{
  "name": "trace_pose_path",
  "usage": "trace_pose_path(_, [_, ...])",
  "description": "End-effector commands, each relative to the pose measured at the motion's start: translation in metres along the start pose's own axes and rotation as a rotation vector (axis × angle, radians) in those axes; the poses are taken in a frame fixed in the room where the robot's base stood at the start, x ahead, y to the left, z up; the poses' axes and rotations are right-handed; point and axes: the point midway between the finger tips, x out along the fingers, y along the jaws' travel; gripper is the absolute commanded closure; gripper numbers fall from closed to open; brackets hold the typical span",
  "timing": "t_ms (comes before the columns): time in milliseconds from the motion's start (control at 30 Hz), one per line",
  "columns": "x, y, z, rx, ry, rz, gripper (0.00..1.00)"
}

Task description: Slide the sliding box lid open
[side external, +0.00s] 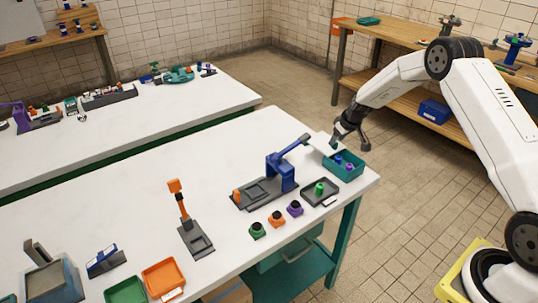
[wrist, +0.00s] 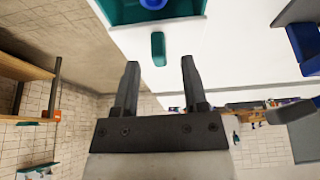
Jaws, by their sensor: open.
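The sliding box (side external: 345,170) is a teal open-topped tray at the far right corner of the near table. Blue and purple pieces show inside it. A pale lid (side external: 319,144) extends from its back side, leaving much of the inside uncovered. In the wrist view the box (wrist: 187,9) is at the top edge, with a teal upright handle (wrist: 158,49) on the white lid below it. My gripper (wrist: 160,63) is open, with its fingertips on either side of the handle's lower end and apart from it. In the side view my gripper (side external: 340,138) is over the lid, hiding the handle.
A blue clamp-like device (side external: 281,172) stands left of the box, its arm reaching towards the lid. A dark tray (side external: 319,192) with a green piece sits in front. Small purple, orange and green pieces line the table front. Open floor lies behind the table.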

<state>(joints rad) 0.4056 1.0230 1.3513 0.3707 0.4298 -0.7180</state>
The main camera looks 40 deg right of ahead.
Motion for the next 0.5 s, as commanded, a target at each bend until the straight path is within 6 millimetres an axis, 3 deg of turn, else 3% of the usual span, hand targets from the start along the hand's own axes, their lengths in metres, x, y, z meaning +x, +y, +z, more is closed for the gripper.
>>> trace_pose_path(200, [0.017, 0.000, 0.000, 0.000, -0.001, -0.001, 0.44])
trace_pose_path(500, [0.023, 0.000, 0.000, 0.000, 0.000, 0.000, 0.44])
